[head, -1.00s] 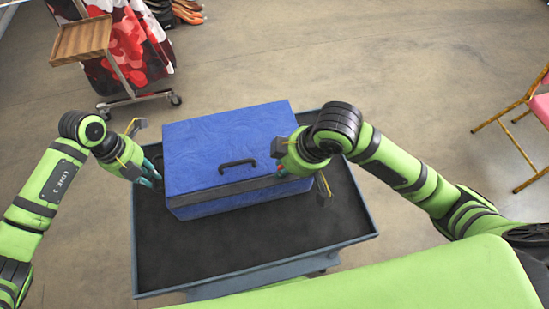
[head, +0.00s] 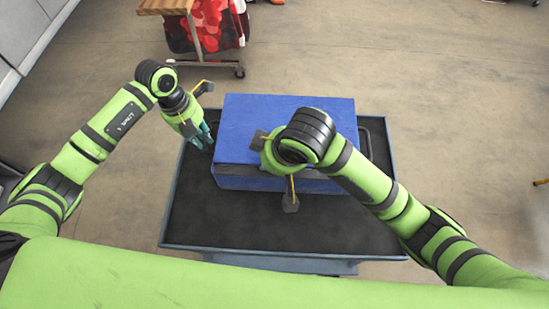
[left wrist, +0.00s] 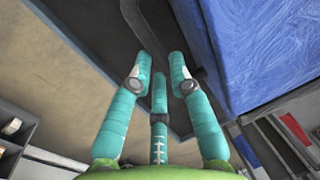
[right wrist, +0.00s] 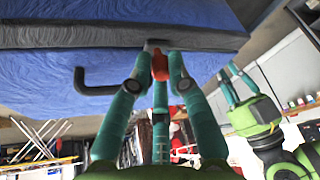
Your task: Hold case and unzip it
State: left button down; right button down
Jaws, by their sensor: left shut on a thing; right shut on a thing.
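The blue case (head: 235,122) lies on a dark-topped cart, with a dark grey band along its front side. My left gripper (head: 206,138) is at the case's left side. In the left wrist view its teal fingers (left wrist: 160,75) are beside the blue wall; contact is hard to see. My right gripper is at the front band; in the right wrist view its fingers (right wrist: 155,70) are closed around a small red zipper pull (right wrist: 160,64). A dark handle (right wrist: 95,88) shows beside them. The right wrist hides the pull and handle in the head view.
The cart's rim (head: 270,258) surrounds the case, with bare dark surface (head: 215,218) in front of it. A rolling stand with a wooden top (head: 165,6) and red patterned cloth (head: 215,25) stands behind. Open floor lies to the right.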

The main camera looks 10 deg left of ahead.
jog(key=c, duration=1.2)
grip_release()
jog(key=shift+r, duration=0.1)
jog(key=v, duration=1.2)
jog(key=shift+d, duration=0.1)
pick_arm(q)
jog(key=c, duration=1.1)
grip_release()
jog(key=shift+o, duration=0.2)
notch_tip(320, 180, up, 12)
jog(key=a, duration=0.2)
jog(key=shift+a, duration=0.15)
